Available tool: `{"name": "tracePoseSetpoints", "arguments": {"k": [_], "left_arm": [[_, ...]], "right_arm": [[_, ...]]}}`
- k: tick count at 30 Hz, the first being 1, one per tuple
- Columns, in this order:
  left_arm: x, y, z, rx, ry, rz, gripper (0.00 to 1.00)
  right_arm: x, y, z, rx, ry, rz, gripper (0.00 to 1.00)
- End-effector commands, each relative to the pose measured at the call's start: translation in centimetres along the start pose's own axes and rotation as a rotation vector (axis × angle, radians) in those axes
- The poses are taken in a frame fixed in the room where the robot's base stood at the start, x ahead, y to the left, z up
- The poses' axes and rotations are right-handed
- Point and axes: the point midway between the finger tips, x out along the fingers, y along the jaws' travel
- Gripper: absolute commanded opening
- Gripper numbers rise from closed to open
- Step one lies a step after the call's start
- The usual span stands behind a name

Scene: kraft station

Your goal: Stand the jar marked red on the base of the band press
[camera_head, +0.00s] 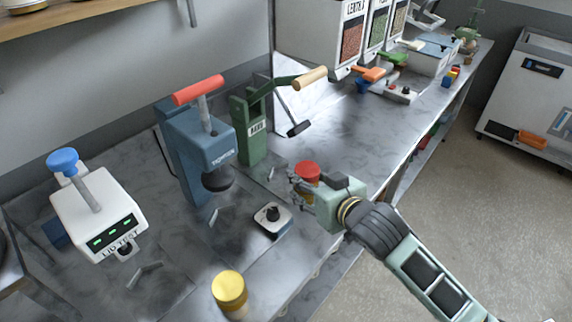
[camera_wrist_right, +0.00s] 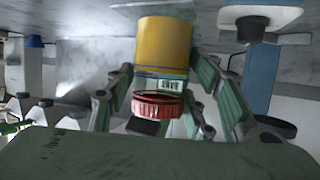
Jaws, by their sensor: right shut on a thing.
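My right gripper (camera_head: 303,178) is shut on the jar with the red lid (camera_head: 308,168), near the bench's right edge. The right wrist view is upside down and shows this jar's yellow contents (camera_wrist_right: 163,45) and red lid (camera_wrist_right: 157,104) between the fingers. The jar looks upright; whether it touches the bench I cannot tell. The band press (camera_head: 251,135) is green, with a labelled body and a tan-handled lever, behind and left of the jar. My left gripper is not in view.
A blue press (camera_head: 205,145) with a red handle stands left of the band press. A white lid tester (camera_head: 98,215), a small box with a black knob (camera_head: 272,219) and a yellow-lidded jar (camera_head: 230,292) are nearby. Dispensers (camera_head: 340,40) stand behind. Bench right of the band press is mostly clear.

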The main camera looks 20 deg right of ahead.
Motion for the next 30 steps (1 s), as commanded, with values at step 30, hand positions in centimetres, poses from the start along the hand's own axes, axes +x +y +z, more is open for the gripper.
{"name": "tracePoseSetpoints", "arguments": {"k": [30], "left_arm": [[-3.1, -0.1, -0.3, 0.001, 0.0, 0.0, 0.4]], "right_arm": [[12.4, -0.1, -1.5, -0.001, 0.005, -0.003, 0.03]]}}
